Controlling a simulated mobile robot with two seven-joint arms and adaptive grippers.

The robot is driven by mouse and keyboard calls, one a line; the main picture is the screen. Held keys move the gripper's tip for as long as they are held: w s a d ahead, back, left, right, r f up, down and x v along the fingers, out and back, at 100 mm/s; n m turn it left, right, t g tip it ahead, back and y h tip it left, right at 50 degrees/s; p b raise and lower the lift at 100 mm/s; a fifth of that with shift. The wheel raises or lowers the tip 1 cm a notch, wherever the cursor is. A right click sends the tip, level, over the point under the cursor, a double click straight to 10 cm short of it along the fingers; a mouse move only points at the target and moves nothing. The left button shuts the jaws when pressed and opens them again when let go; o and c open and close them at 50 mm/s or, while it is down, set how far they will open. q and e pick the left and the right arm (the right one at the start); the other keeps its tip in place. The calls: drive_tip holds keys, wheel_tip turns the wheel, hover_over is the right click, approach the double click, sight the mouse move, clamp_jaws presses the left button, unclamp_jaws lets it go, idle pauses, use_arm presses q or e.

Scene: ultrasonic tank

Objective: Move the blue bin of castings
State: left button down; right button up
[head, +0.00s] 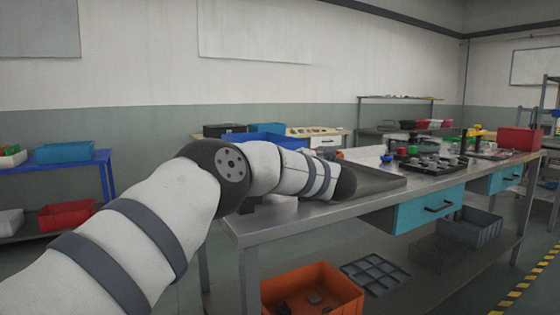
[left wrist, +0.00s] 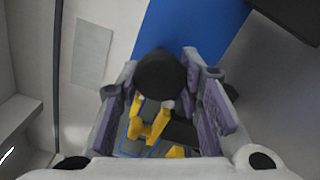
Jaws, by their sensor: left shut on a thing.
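A blue bin (head: 288,142) shows behind my left arm in the head view; the arm covers its lower part, and its contents cannot be made out. My left gripper is hidden behind the arm there. In the left wrist view my left gripper (left wrist: 160,68) has its fingers on both sides of a black round thing (left wrist: 160,76) and is shut on it. Yellow pieces (left wrist: 150,128) show between the fingers below it. A flat blue surface (left wrist: 196,25) lies beyond the fingertips; I cannot tell whether it is the bin. My right gripper is not in view.
The metal bench (head: 300,222) holds trays of parts (head: 430,163) and a red box (head: 519,139) at right. Below are an orange bin (head: 312,290) and a grey crate (head: 470,227). A blue rack (head: 105,172) with bins stands left.

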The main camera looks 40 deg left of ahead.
use_arm(q)
drive_tip(key=c, duration=1.1)
unclamp_jaws()
drive_tip(key=shift+f, duration=0.1)
drive_tip(key=v, duration=1.2)
drive_tip(key=shift+d, duration=0.1)
